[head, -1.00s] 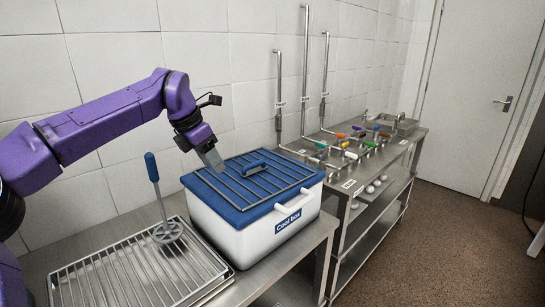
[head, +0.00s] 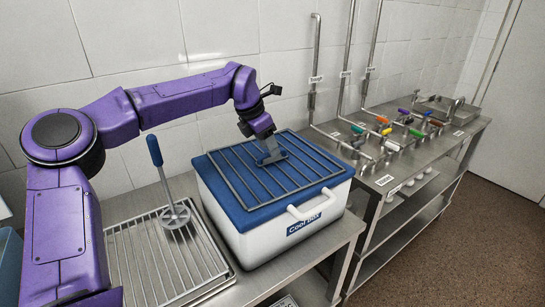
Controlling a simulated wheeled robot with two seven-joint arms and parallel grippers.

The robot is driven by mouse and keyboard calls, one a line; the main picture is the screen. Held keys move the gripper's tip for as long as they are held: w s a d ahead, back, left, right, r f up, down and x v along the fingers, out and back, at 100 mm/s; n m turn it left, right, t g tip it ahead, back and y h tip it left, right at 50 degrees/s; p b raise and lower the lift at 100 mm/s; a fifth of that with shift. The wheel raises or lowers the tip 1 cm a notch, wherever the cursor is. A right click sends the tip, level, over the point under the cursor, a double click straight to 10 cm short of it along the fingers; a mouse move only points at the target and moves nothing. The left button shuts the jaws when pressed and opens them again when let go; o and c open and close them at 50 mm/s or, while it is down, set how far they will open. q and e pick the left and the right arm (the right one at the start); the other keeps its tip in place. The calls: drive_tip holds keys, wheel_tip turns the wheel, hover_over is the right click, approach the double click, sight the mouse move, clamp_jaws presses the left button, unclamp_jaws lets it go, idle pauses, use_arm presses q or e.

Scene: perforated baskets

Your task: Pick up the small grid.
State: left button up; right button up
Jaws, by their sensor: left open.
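The small grid (head: 292,172) is a grey metal rack with parallel bars. It lies on the blue lid of the white cool box (head: 262,243). My left gripper (head: 270,157) points down over the far middle part of the grid, right at the bars. I cannot tell whether the fingertips touch the bars. My right gripper is not in view.
A larger wire rack in a tray (head: 158,272) lies left of the cool box, with a blue-handled masher (head: 175,214) standing on it. A tiled wall is close behind. A steel counter with coloured taps (head: 384,131) stands to the right.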

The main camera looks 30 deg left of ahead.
use_arm(q)
drive_tip(key=x, duration=0.2)
drive_tip(key=shift+w+f, duration=0.15)
drive_tip(key=shift+f, duration=0.2)
drive_tip(key=shift+c, duration=0.3)
clamp_jaws()
drive_tip(key=shift+r, duration=0.1)
